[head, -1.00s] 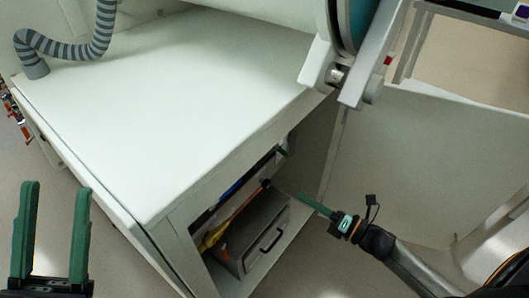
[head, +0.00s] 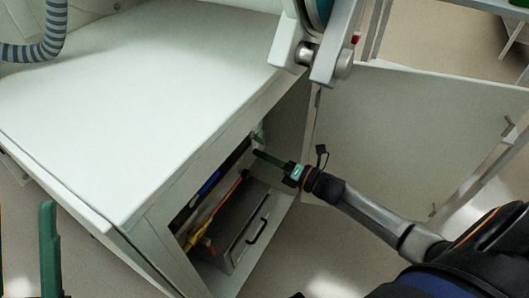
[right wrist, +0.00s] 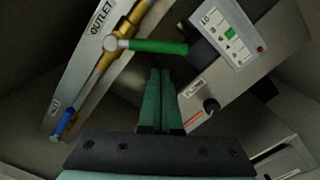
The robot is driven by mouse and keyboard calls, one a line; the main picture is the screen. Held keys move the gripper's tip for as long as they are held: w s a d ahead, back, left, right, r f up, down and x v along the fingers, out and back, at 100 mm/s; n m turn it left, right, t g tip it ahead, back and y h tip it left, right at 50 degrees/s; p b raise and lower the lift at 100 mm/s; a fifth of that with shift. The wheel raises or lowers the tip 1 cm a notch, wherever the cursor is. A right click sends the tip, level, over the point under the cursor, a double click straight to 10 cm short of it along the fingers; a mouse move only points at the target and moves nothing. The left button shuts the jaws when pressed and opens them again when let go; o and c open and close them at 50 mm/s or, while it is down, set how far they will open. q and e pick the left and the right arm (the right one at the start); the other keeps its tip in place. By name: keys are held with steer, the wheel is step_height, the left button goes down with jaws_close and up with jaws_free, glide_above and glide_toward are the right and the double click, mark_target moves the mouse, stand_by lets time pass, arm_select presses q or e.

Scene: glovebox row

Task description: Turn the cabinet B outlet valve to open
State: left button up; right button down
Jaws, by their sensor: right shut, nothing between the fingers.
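In the right wrist view the outlet valve (right wrist: 113,43) sits on a brass pipe beside a plate marked OUTLET (right wrist: 101,17). Its green lever (right wrist: 158,47) points right, across the pipe. My right gripper (right wrist: 160,75) is shut and empty, its fingertips just below the lever; I cannot tell whether they touch it. In the head view my right gripper (head: 258,153) reaches into the open bay under the white cabinet (head: 150,90), near a small green piece (head: 257,138). My left gripper (head: 25,210) is open and empty at the left edge, its left finger mostly cut off.
A blue handle (right wrist: 63,124) lies further down the same pipe. A panel with a small green square (right wrist: 228,30) and a box with a black knob (right wrist: 211,105) are to the right. A grey box with a handle (head: 240,225) fills the bay's bottom. An open door (head: 410,130) stands right.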

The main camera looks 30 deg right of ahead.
steer(key=shift+w+d+r, duration=0.35)
steer(key=shift+w, duration=0.05)
steer(key=shift+w+d+r+n+b, duration=0.1)
steer(key=shift+w+d+n+b, duration=0.2)
steer(key=shift+n+b, duration=0.35)
steer(key=shift+d+r+n+b, duration=0.1)
steer(key=shift+d+n+b, duration=0.3)
steer(key=shift+n, duration=0.35)
steer(key=r+n, duration=0.1)
steer(key=w+d+r+n+b, duration=0.1)
steer(key=n, duration=0.1)
steer(key=d+r+n, duration=0.1)
steer(key=shift+w+d+r+y, duration=0.25)
steer(key=shift+w+r+y, duration=0.05)
steer(key=shift+r, duration=0.15)
steer(key=shift+b, duration=0.3)
stand_by(0.3)
